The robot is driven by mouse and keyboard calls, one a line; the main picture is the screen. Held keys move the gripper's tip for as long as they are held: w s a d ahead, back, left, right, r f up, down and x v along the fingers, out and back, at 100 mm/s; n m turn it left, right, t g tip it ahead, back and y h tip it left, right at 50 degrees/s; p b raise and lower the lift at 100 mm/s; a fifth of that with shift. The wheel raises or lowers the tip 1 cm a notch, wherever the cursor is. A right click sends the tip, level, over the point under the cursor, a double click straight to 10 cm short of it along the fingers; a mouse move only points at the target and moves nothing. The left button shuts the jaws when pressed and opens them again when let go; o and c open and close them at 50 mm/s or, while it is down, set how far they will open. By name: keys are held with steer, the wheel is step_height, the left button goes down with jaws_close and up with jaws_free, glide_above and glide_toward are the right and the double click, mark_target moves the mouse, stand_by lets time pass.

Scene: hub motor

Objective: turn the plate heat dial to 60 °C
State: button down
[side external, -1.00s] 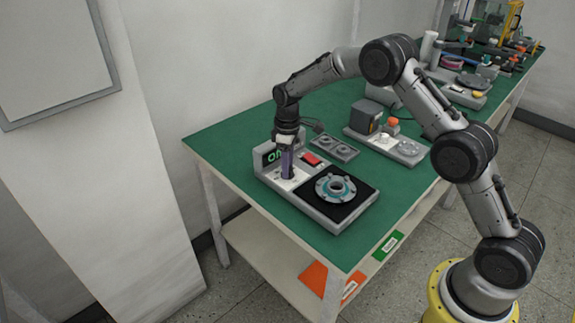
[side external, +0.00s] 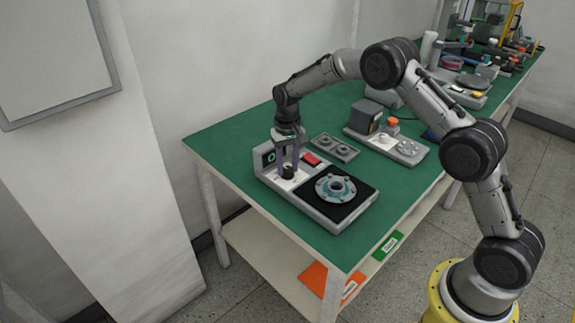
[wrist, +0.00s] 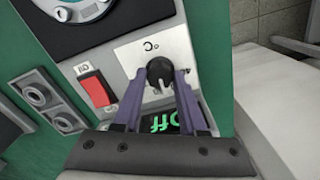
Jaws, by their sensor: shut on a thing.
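The plate heat dial is a black round knob (side external: 288,172) on the white panel of a grey heater unit (side external: 325,219), and it also shows in the wrist view (wrist: 159,72). A "°C" mark is printed beside it. My gripper (side external: 287,168) points down over the panel, its two purple fingers shut on the knob from both sides. In the wrist view the fingertips (wrist: 160,80) flank the knob. The display (wrist: 163,124) reads green "Off", upside down and partly covered by the fingers. The printed scale is too small to read.
A red switch (wrist: 97,90) sits beside the panel. A metal flange with a teal ring (side external: 335,187) rests on the black plate (side external: 354,211). A grey two-ring holder (side external: 334,147) lies behind the unit. Another device (side external: 385,142) stands farther back. Green mat is clear at left.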

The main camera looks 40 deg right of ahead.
mark_target(287, 169)
steer(key=shift+m, duration=2)
steer(key=shift+c, duration=2.3)
jaws_free()
steer(key=shift+r, duration=0.15)
step_height(287, 169, up, 14)
steer(key=shift+f, duration=0.2)
steer(key=shift+r, duration=0.1)
